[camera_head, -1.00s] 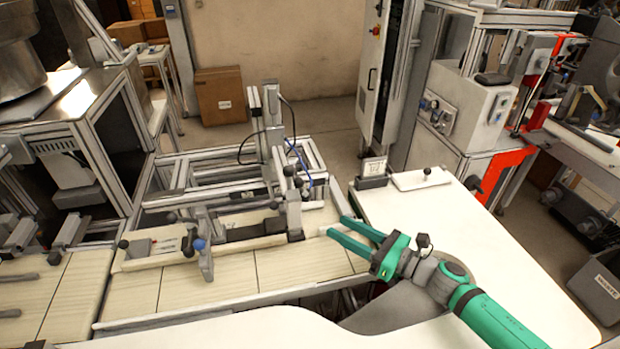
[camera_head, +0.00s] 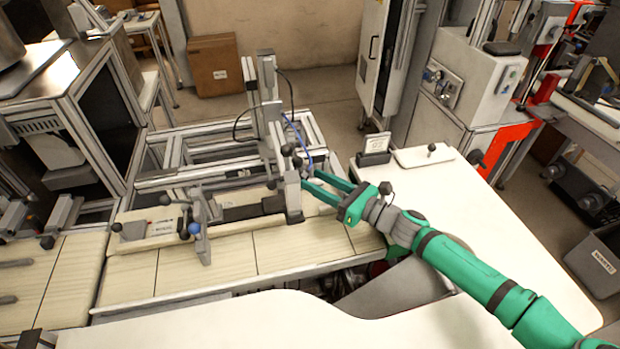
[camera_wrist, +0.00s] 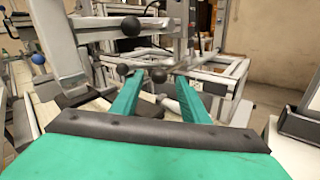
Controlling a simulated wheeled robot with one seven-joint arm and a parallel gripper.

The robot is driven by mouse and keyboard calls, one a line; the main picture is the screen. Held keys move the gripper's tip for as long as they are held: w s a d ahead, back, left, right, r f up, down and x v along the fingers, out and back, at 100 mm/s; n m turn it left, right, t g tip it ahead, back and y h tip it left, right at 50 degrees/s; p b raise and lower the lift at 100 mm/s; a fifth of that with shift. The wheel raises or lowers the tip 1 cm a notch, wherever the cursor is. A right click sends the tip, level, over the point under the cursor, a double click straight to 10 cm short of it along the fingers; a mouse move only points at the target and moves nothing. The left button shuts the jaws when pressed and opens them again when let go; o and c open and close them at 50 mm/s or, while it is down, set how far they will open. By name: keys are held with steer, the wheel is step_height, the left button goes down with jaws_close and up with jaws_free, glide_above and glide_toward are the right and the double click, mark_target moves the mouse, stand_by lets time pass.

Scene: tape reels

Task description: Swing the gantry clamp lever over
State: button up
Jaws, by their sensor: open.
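The grey gantry (camera_head: 268,120) stands over the pale conveyor bed. Black ball knobs (camera_head: 288,150) sit on its upright at the near right side. I cannot tell for sure which one belongs to the clamp lever. My gripper (camera_head: 311,178) is open and empty, just right of this upright, fingers pointing at it. In the wrist view, one black knob (camera_wrist: 158,75) appears between the fingertips and another (camera_wrist: 124,70) by the left fingertip. Whether any finger touches them is not clear. A blue ball (camera_head: 194,228) tops a handle on the left bracket; it also shows in the wrist view (camera_wrist: 38,58).
A white worktop (camera_head: 450,230) lies under and right of my arm, with a small stand (camera_head: 374,150) and a knobbed plate (camera_head: 425,156) at its far edge. Frame rails and cables lie behind the gantry. A cardboard box (camera_head: 214,65) stands by the wall.

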steer(key=shift+x, duration=1.3)
